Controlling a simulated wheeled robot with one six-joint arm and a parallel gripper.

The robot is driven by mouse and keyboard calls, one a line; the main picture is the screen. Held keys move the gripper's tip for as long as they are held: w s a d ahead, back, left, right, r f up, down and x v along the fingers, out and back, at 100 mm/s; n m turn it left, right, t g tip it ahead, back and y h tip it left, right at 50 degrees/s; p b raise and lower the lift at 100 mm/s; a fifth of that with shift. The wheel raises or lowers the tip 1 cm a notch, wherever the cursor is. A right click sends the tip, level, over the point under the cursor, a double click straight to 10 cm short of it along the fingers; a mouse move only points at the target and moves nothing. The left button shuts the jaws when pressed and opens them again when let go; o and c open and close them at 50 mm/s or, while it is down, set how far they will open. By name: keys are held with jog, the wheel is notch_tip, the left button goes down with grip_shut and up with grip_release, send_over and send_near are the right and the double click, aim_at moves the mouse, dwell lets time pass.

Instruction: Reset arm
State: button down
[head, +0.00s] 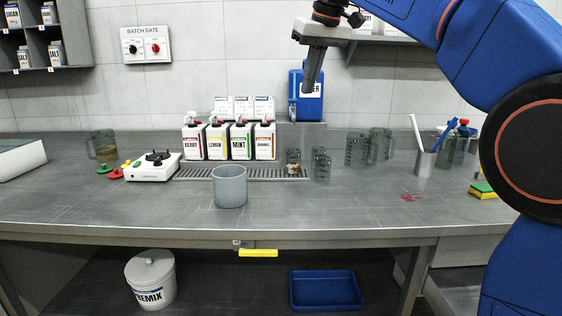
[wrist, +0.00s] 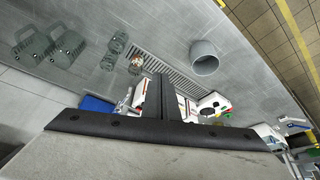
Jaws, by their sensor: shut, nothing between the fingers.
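My gripper (head: 310,88) hangs in the air above the back of the counter, in front of the blue water dispenser (head: 298,104). Its dark fingers are together with nothing between them. In the wrist view my gripper (wrist: 160,84) shows as two dark fingers side by side, with the counter beyond. My blue arm reaches in from the right side of the head view. The gripper touches nothing that I can see.
A grey cup (head: 230,187) stands on the steel counter (head: 330,215). Syrup bottles (head: 229,140) stand behind the drip grate (head: 190,174). Clear jugs (head: 357,150) are right of centre. A white scale (head: 153,168) is left. A red spill (head: 409,197) marks the counter's right side.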

jog(key=s+d+f+m+h, duration=0.1)
jog(key=s+d+f+m, duration=0.1)
jog(key=s+d+f, duration=0.9)
jog(key=s+d+f+m+h, duration=0.1)
jog(key=s+d+f+m, duration=0.1)
jog(key=s+d+f, duration=0.95)
jog(key=s+f, duration=0.6)
jog(key=f, duration=0.4)
jog(key=s+f+m, duration=0.1)
jog(key=s+f, duration=0.5)
jog(key=f, duration=0.3)
jog(key=shift+s+a+f+m+t, duration=0.3)
jog(key=shift+s+f+t, duration=0.1)
